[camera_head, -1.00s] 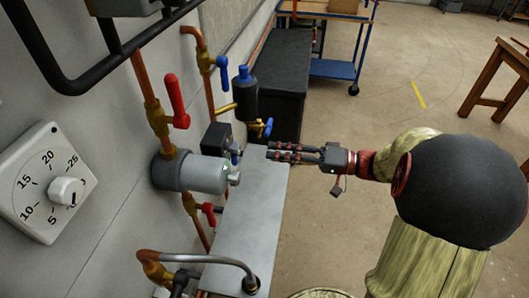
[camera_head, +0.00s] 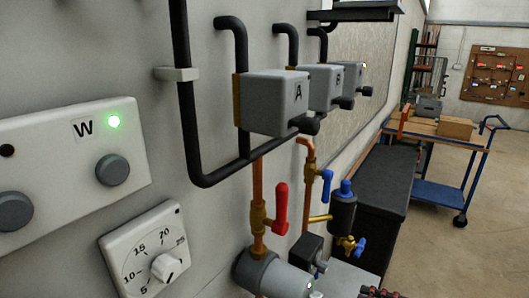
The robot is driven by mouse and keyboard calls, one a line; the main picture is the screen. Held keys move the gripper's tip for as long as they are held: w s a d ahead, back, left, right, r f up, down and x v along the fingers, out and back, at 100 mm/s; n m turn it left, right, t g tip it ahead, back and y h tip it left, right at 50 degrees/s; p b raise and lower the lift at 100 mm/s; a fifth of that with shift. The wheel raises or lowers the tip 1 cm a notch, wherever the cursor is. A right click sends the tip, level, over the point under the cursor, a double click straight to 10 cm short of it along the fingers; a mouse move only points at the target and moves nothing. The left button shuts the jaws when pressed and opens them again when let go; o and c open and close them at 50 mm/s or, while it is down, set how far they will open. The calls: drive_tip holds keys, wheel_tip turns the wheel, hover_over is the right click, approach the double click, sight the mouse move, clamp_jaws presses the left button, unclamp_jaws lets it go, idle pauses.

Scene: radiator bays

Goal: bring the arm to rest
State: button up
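Only a small piece of my gripper (camera_head: 379,292) shows, dark with red parts, at the bottom edge right of centre. The rest of it and my arm are out of frame. The visible piece is in front of the grey metal surface (camera_head: 352,279) below the pipes. Right of the grey cylinder (camera_head: 275,275), it looks apart from it, though depth is hard to judge. Whether the fingers are open or shut does not show.
The wall holds a panel marked W with a lit green lamp (camera_head: 113,121), a dial (camera_head: 146,255), a red-handled valve (camera_head: 281,208), a blue-handled valve (camera_head: 327,187) and grey boxes A (camera_head: 272,103) and B (camera_head: 327,88). A black bench (camera_head: 385,200) and blue trolley (camera_head: 440,195) stand beyond. Right floor is clear.

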drive_tip(key=s+a+f+m+g+h+p, duration=0.1)
drive_tip(key=s+f+g+h, duration=0.15)
drive_tip(key=s, duration=0.25)
drive_tip(key=s+a+f+m+g+h, duration=0.1)
drive_tip(key=s+f+g+h, duration=0.15)
drive_tip(key=s+g, duration=0.2)
drive_tip(key=s+r+n+t+h+p, duration=0.1)
drive_tip(key=s+r+n+h+p, duration=0.3)
drive_tip(key=r+h, duration=0.45)
drive_tip(key=a+r+n+t+y+p, duration=0.1)
drive_tip(key=a+r+n+t+p, duration=0.1)
drive_tip(key=a+r, duration=0.4)
wheel_tip(320, 180, up, 4)
drive_tip(key=shift+a+f+n, duration=0.25)
drive_tip(key=shift+a+n, duration=0.15)
drive_tip(key=shift+n, duration=0.5)
